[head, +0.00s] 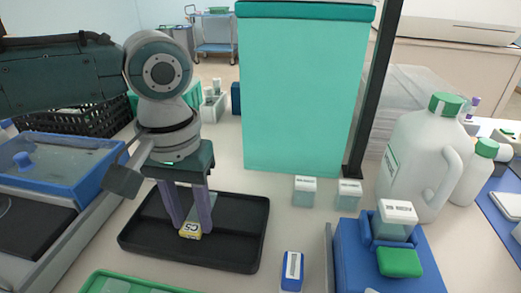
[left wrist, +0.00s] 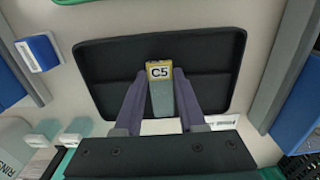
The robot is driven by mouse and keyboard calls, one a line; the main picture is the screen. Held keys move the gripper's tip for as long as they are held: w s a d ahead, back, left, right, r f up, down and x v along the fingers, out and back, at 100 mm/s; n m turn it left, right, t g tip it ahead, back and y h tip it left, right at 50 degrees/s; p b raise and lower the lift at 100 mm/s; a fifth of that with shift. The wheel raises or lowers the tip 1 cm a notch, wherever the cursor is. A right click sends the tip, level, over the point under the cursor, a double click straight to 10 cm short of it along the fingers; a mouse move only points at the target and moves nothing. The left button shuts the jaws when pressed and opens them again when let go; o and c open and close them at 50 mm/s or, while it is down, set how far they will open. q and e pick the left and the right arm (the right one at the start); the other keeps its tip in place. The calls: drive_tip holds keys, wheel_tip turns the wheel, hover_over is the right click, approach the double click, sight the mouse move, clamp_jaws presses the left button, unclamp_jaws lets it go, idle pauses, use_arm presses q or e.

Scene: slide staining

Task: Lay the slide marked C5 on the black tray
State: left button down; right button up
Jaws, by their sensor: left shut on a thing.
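The slide marked C5 (head: 190,230) has a yellow label end with dark lettering. In the left wrist view the slide (left wrist: 160,98) shows its label at the far end and a grey-green body between the fingers. My left gripper (head: 188,222) points down over the black tray (head: 247,237) and is shut on the slide. The tray also shows in the left wrist view (left wrist: 215,60), with the slide over its middle. I cannot tell whether the slide touches the tray floor. My right gripper is in neither view.
A blue and white block (head: 291,270) stands right of the tray. A green rack (head: 125,284) lies in front. A blue box (head: 45,165) is at the left. Small jars (head: 304,190), a blue holder (head: 385,260) and a white jug (head: 418,160) stand to the right.

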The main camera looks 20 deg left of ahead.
use_arm(q)
drive_tip(key=shift+c, duration=2.1)
unclamp_jaws()
drive_tip(key=shift+f, duration=0.1)
wheel_tip(320, 180, up, 10)
drive_tip(key=p, duration=0.1)
drive_tip(key=shift+p, duration=0.4)
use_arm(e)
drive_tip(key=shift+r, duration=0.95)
